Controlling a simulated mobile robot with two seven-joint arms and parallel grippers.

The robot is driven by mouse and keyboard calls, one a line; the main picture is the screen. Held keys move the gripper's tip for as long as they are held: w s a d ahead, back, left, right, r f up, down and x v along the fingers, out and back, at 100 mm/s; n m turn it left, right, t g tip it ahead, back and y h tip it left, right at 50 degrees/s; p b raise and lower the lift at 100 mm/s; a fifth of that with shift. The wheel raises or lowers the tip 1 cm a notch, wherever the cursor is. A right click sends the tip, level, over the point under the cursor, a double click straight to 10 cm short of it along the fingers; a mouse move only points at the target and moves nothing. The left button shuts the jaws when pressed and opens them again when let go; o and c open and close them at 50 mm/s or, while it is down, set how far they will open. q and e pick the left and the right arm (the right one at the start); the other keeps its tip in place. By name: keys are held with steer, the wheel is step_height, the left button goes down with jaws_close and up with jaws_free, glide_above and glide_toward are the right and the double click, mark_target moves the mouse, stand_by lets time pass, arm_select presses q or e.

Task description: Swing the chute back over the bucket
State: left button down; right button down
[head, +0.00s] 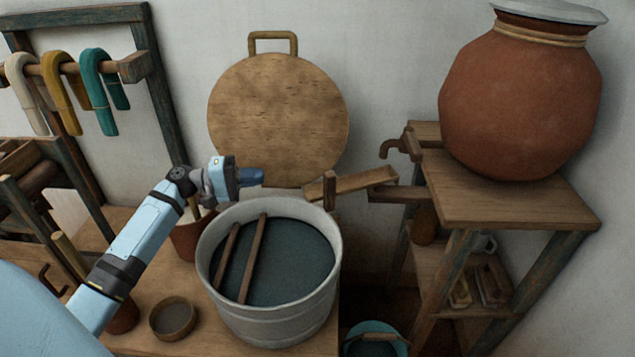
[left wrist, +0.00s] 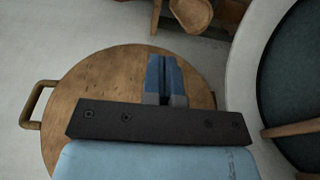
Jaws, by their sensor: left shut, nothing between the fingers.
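The chute (head: 360,182) is a short wooden trough in the head view, with a small upright peg (head: 329,188) near its left end. It slopes from below the tap (head: 403,147) toward the large grey tub (head: 222,290), its left end close to the tub's back right rim. The teal bucket (head: 374,329) stands low at the bottom, below and in front of the chute. My left gripper (head: 258,175) is shut and empty, behind the tub's rim and left of the chute, apart from it. Its blue fingers (left wrist: 164,76) are together in the left wrist view. My right gripper is not in view.
A round wooden lid (head: 278,110) leans on the wall behind my gripper. The tub holds dark liquid and two sticks. A clay pot (head: 520,100) stands on a wooden stand (head: 500,212) at right. Yarn hanks (head: 98,90) hang at left. A small bowl (head: 173,318) sits front left.

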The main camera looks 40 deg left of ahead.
mark_target(313, 197)
arm_select(q)
steer(key=x, duration=0.4)
steer(key=s+d+x, duration=0.1)
steer(key=x, duration=0.7)
steer(key=shift+s+d, duration=0.15)
steer(key=shift+s, duration=0.1)
steer(key=shift+d, duration=0.65)
